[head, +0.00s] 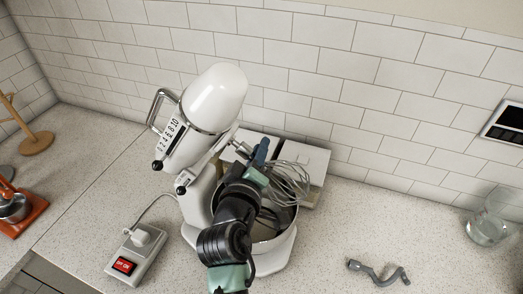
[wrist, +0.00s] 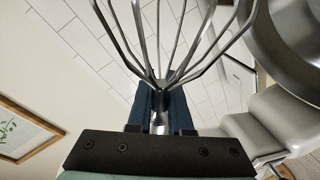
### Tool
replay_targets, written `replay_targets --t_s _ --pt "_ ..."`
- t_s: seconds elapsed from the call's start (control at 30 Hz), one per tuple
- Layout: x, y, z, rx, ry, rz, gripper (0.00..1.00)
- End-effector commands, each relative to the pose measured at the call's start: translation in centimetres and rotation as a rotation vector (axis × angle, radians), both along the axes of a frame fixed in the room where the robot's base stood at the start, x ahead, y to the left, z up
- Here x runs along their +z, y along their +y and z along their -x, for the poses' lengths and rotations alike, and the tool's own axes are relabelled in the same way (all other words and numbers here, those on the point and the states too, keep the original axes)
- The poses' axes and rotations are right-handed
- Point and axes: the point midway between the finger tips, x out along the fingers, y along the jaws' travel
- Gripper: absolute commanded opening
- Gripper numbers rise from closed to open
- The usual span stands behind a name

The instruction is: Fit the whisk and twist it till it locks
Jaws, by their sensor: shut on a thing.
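The white stand mixer (head: 215,98) stands with its head tilted up. The wire whisk (head: 288,183) is held over the steel bowl (head: 285,238) at the mixer's base. My gripper (head: 260,160) is shut on the whisk near its stem, just right of the tilted head. In the wrist view, the whisk (wrist: 172,45) fans away from between my blue fingertips (wrist: 160,112). The stem's upper end is close to the underside of the head. I cannot tell whether it touches or sits in the socket.
A grey dough hook (head: 378,272) lies on the counter at the right. A glass jug (head: 488,224) stands further right. A white box (head: 304,157) is behind the bowl, against the tiled wall. A power strip (head: 136,254) lies at the left front. The counter between bowl and hook is clear.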

Motion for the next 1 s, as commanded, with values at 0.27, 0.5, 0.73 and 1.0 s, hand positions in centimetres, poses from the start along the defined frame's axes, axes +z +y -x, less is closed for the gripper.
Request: replay_targets --t_s 0.27,0.5,0.73,1.0 --pt "0.18 0.20 -0.07 0.000 0.000 0.000 0.00" --pt "0.20 0.20 -0.08 0.000 -0.001 0.001 0.00" --pt "0.38 0.47 -0.14 0.001 -0.002 0.001 0.00" --pt "0.58 0.68 -0.23 0.000 -0.001 0.001 0.00"
